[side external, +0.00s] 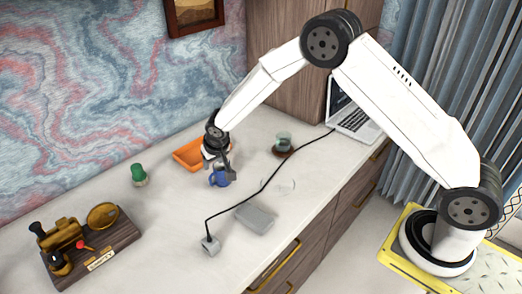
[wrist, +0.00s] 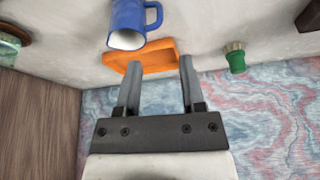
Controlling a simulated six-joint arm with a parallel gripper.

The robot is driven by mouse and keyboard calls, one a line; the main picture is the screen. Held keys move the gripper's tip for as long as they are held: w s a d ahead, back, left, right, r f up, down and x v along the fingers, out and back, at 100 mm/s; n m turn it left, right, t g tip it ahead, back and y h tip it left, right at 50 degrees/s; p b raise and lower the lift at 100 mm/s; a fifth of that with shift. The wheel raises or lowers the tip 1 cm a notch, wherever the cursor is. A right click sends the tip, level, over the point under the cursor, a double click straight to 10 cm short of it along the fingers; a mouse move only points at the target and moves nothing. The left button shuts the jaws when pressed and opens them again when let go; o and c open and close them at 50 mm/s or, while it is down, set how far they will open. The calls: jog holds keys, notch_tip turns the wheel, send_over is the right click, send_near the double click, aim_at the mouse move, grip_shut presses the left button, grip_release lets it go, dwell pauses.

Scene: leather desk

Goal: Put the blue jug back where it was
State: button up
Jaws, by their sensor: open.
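The blue jug (side external: 219,179) stands on the pale desktop, just in front of the orange tray (side external: 187,154). My gripper (side external: 226,171) is right at the jug in the side view, with a finger partly covering it. In the wrist view the jug (wrist: 127,24) is beyond the fingertips, its handle to the right. My gripper (wrist: 158,68) shows two spread fingers there with nothing between them but a view of the orange tray (wrist: 150,55). I cannot tell whether a finger touches the jug.
A green-topped shaker (side external: 138,174) stands left of the tray. A glass on a dark coaster (side external: 283,151), a clear dish (side external: 279,185), a grey box (side external: 254,217) and a black cable (side external: 262,187) lie to the right. A laptop (side external: 352,118) is behind.

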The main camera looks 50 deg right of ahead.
jog(key=s+d+r, duration=0.2)
jog(key=s+r, duration=0.1)
jog(key=s, duration=0.6)
jog(key=s+d+r+n+g, duration=0.1)
jog(key=s+d+r, duration=0.1)
jog(key=s, duration=0.8)
jog(key=s+d+r+n+y, duration=0.1)
jog(key=s+d+r, duration=0.1)
jog(key=s+r, duration=0.3)
jog(key=s, duration=0.4)
jog(key=shift+s+g, duration=0.35)
jog(key=shift+g, duration=0.05)
